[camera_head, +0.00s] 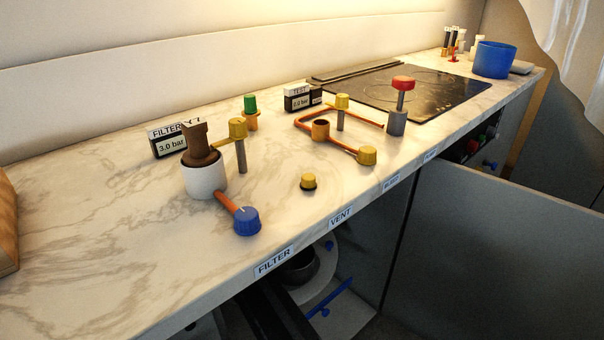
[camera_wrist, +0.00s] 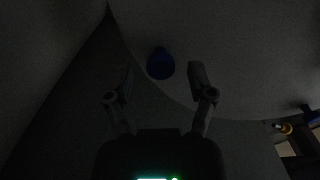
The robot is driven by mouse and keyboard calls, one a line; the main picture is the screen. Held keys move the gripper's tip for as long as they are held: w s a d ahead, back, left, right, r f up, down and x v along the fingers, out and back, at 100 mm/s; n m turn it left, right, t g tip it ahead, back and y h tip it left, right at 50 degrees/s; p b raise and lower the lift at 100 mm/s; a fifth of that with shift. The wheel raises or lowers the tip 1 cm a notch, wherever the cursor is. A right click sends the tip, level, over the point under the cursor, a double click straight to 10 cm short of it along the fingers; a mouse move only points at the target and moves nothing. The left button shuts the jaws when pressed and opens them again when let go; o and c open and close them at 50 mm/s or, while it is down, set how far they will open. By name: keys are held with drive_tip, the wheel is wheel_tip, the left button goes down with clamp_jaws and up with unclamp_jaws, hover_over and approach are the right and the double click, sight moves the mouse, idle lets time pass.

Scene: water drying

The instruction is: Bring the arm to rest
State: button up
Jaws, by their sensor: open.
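My gripper (camera_wrist: 161,82) shows in the wrist view with its two fingers spread apart and nothing between the tips. A dark blue round thing (camera_wrist: 160,63) lies just beyond the fingertips, on or near a pale curved surface (camera_wrist: 235,50). I cannot tell whether it is touched. The wrist view is very dark, so the surroundings are hard to make out. In the head view the gripper cannot be made out clearly; dark parts show below the counter's front edge, in the open space under the FILTER label (camera_head: 273,262).
The marble counter (camera_head: 90,240) carries a white cup-shaped housing (camera_head: 204,181), a blue knob (camera_head: 247,221), yellow knobs, a red-topped valve (camera_head: 403,84), gauges, a dark hob (camera_head: 420,95) and a blue bucket (camera_head: 494,60). Below, blue-handled pipework (camera_head: 338,298) and a grey panel (camera_head: 500,250) stand close.

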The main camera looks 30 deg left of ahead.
drive_tip(key=shift+w, duration=0.1)
